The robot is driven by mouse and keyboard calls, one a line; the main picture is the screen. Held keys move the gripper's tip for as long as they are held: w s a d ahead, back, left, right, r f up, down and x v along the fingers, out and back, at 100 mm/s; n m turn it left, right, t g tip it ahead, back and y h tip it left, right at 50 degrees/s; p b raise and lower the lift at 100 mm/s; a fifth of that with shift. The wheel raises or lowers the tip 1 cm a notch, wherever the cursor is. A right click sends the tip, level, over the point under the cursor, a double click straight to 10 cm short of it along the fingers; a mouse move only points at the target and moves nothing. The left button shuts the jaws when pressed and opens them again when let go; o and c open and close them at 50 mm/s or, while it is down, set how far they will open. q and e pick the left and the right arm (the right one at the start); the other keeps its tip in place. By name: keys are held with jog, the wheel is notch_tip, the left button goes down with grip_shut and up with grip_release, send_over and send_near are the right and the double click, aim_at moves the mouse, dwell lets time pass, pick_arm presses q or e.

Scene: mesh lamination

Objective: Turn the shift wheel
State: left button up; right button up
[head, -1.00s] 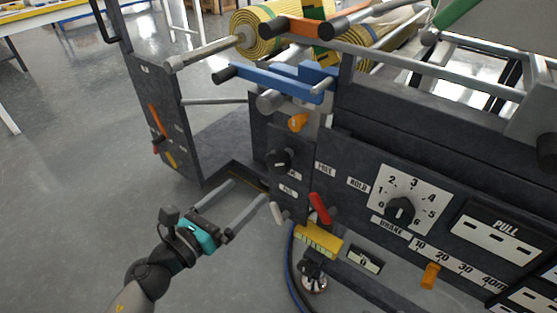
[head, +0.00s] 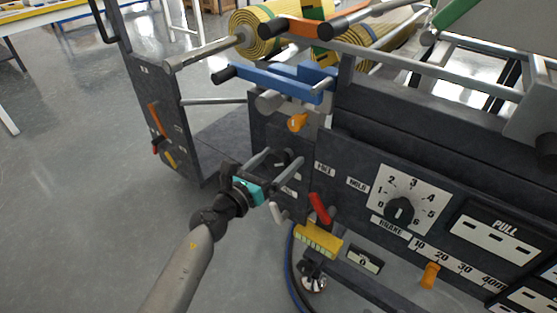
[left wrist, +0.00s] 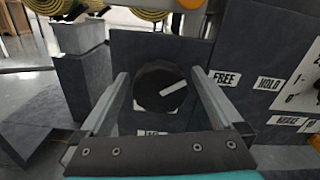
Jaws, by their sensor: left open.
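The shift wheel, taken to be the round black knob with a white pointer line (left wrist: 160,87), is on the dark front panel of the machine. In the left wrist view it lies between my two fingers, its pointer slanting up to the right. In the head view the knob (head: 281,157) is partly hidden by my gripper. My left gripper (head: 285,157) is open, one finger on each side of the knob. I cannot tell whether the fingers touch it. My right gripper is not in view.
A red lever (head: 319,208), a white lever (head: 277,212) and a yellow block (head: 318,240) sit below. An orange knob (head: 297,122) is above. A numbered brake dial (head: 400,209) is to the right. Open floor (head: 80,200) lies left.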

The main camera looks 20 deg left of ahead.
pick_arm(q)
jog(key=shift+w, duration=0.1)
jog(key=shift+c, duration=0.4)
jog(key=c, duration=1.2)
jog(key=shift+c, duration=0.2)
